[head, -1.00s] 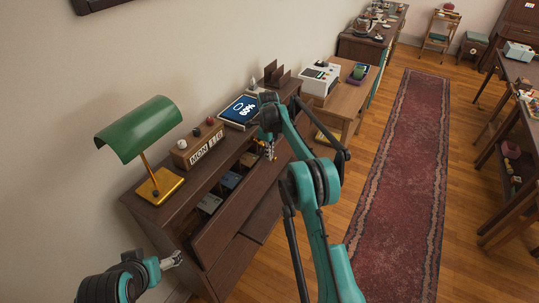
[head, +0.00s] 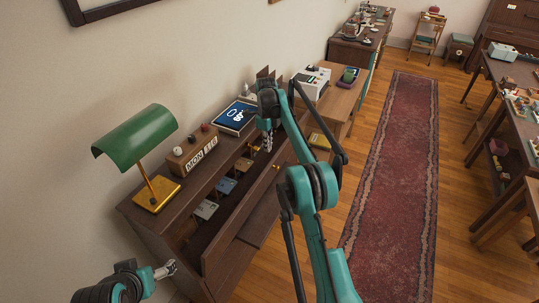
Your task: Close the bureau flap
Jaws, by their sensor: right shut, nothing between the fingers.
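The dark wooden bureau (head: 160,232) stands against the wall at left. Its flap (head: 232,236) is partly raised and leans outward along the front. A dark gap separates its upper edge from the bureau top, and several compartments with small items show through it. My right gripper (head: 267,146) is shut and empty, pointing down by the far part of the flap. I cannot tell whether it touches the flap; my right arm hides part of the bureau. My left gripper (head: 168,268) is empty near the bureau's near end, its finger opening too small to tell.
On the bureau top stand a green lamp (head: 136,134), a wooden date block (head: 193,150), a tablet (head: 236,116) and a dark upright holder (head: 265,84). A desk with a white machine (head: 311,82) stands beyond. The red runner (head: 395,165) at right is clear.

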